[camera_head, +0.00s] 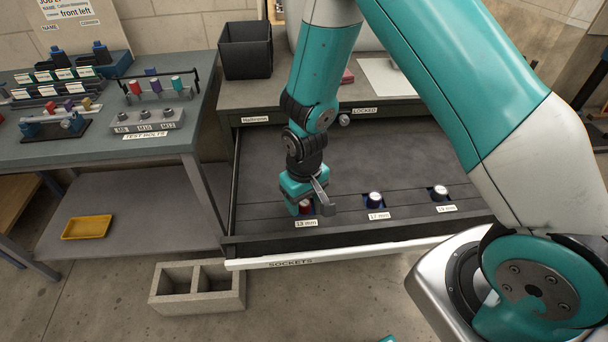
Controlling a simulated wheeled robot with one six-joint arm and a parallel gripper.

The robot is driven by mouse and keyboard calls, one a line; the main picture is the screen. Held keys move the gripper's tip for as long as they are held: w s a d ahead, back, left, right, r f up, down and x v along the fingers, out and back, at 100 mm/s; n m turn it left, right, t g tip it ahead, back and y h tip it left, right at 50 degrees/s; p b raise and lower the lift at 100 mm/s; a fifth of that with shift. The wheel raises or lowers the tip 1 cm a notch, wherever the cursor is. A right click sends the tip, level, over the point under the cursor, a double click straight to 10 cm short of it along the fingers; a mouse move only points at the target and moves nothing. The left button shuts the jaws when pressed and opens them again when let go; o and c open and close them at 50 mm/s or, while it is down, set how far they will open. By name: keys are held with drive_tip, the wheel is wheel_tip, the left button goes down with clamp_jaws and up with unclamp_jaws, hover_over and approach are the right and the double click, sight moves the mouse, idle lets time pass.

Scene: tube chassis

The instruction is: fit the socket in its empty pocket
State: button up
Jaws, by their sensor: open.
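The open drawer (268,232) marked SOCKETS has a dark insert with labelled pockets along its front. A socket with a red band (305,207) shows between or just behind the fingers at that pocket. The fingers partly hide it, and I cannot tell whether it is fully seated or touched by them. A silver-topped socket (375,199) sits in the 17 mm pocket. Another (440,192) sits in the right pocket, whose label is too small to read surely.
The workbench (185,150) at left holds a rack with coloured sockets (155,86) and a test bolt block (145,120). A black bin (246,50) stands on the cabinet behind. The drawer's middle is clear.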

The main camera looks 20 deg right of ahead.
wheel_tip(320, 180, up, 16)
drive_tip(key=b, duration=0.1)
drive_tip(key=shift+r, duration=0.25)
drive_tip(key=shift+r, duration=0.1)
idle(0.4)
drive_tip(key=s+a+r+n+y, duration=0.2)
drive_tip(key=s+r, duration=0.4)
drive_tip(key=s, duration=0.3)
drive_tip(key=s+a+r+n+y, duration=0.2)
drive_tip(key=s+r, duration=0.3)
drive_tip(key=s, duration=0.4)
drive_tip(key=shift+s+a+r+n, duration=0.2)
drive_tip(key=shift+a+r+n, duration=0.1)
drive_tip(key=shift+a+r, duration=0.05)
drive_tip(key=shift+c, duration=0.2)
